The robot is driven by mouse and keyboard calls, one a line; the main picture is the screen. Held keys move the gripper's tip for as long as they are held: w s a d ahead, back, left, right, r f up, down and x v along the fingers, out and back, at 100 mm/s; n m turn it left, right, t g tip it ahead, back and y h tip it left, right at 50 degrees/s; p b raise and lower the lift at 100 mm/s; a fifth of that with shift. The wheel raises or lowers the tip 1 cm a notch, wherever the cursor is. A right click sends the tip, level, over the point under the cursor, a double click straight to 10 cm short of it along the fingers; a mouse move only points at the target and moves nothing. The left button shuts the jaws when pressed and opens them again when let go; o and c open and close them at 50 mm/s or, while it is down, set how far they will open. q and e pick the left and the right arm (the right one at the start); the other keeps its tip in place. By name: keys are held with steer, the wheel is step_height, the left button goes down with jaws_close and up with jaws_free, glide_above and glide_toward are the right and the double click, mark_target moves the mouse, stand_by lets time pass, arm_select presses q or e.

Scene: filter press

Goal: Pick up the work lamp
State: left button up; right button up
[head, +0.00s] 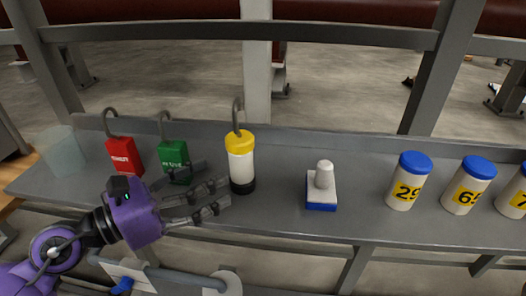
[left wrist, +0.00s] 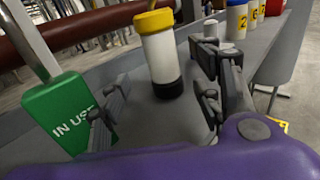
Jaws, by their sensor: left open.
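The work lamp (head: 241,165) stands upright on the grey shelf. It has a yellow cap, a white body, a black base and a grey hook on top. My left gripper (head: 222,196) is open and empty just left of the lamp, its fingers pointing at it. In the left wrist view the lamp (left wrist: 160,55) stands ahead, beyond the open fingers (left wrist: 165,103) and apart from them. My right gripper is not in view.
A green tag (head: 174,156) and a red tag (head: 124,156) stand left of the lamp, the green one close to my gripper. A clear cup (head: 60,152) is at far left. A white-and-blue brush-like block (head: 322,188) and lidded jars (head: 408,182) are right. The shelf (head: 275,180) is clear beside the lamp.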

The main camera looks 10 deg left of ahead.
mark_target(231, 167)
arm_select(q)
steer(key=shift+w+d, duration=0.1)
steer(key=shift+d, duration=0.05)
steer(key=shift+w+d+r, duration=0.15)
steer(key=shift+w+d, duration=0.05)
steer(key=shift+p+x, duration=0.55)
steer(key=shift+x, duration=0.25)
steer(key=shift+w+d+r, duration=0.1)
steer(key=shift+w+d, duration=0.15)
steer(key=p+x, duration=0.2)
steer(key=x, duration=0.2)
steer(key=shift+w+d+r, duration=0.1)
steer(key=shift+d, duration=0.15)
steer(key=shift+w+d, duration=0.1)
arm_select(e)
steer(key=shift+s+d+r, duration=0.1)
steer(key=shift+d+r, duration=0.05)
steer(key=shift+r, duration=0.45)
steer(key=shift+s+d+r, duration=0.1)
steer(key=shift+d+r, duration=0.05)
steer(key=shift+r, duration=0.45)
